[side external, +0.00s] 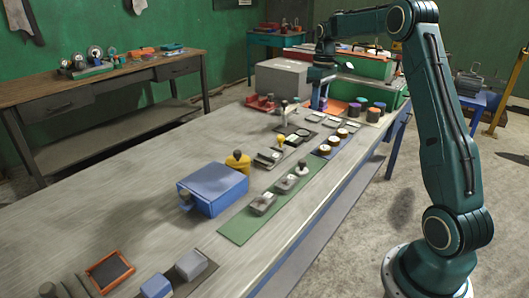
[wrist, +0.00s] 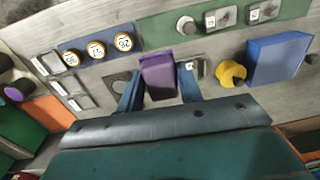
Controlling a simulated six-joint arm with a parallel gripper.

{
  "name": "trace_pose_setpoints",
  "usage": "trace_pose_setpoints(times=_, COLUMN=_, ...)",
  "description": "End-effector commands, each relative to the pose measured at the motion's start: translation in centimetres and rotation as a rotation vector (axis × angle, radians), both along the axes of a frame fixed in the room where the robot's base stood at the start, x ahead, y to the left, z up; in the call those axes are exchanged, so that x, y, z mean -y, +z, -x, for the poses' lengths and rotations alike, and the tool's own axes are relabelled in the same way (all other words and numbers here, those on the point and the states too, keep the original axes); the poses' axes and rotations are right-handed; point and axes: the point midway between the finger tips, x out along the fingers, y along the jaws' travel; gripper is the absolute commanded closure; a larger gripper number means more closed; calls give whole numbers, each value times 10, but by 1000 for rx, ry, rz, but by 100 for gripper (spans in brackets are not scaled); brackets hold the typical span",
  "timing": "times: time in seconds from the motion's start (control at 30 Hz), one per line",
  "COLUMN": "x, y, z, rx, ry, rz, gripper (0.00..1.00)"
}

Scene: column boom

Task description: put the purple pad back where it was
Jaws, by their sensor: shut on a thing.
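My gripper (wrist: 159,88) is shut on the purple pad (wrist: 158,72), which sits between its two blue fingers in the wrist view. In the side view my gripper (side external: 320,97) hangs over the far part of the bench, and the pad cannot be made out there. Below the pad lies a dark mat (side external: 268,168) with small parts on it. The pad and fingers hide part of this mat in the wrist view. I cannot tell whether the pad touches anything below.
A blue mat (wrist: 72,48) with three numbered round pieces lies beside the dark mat. A green mat (side external: 240,229), a yellow spool-like piece (wrist: 231,73) and a blue box (side external: 215,190) are nearby. Pale square pads (wrist: 75,103) lie left. A grey box (side external: 282,78) stands at the back.

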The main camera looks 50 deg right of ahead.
Motion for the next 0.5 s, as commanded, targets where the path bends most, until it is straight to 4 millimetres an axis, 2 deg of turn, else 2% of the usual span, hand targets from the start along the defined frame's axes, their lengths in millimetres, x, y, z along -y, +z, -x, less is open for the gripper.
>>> trace_pose_setpoints(times=0.27, x=0, y=-1, z=3, rx=0, ry=0, rz=-1, gripper=89)
trace_pose_setpoints(times=0.5, x=0, y=-24, z=3, rx=-2, ry=-1, rz=-3, gripper=89)
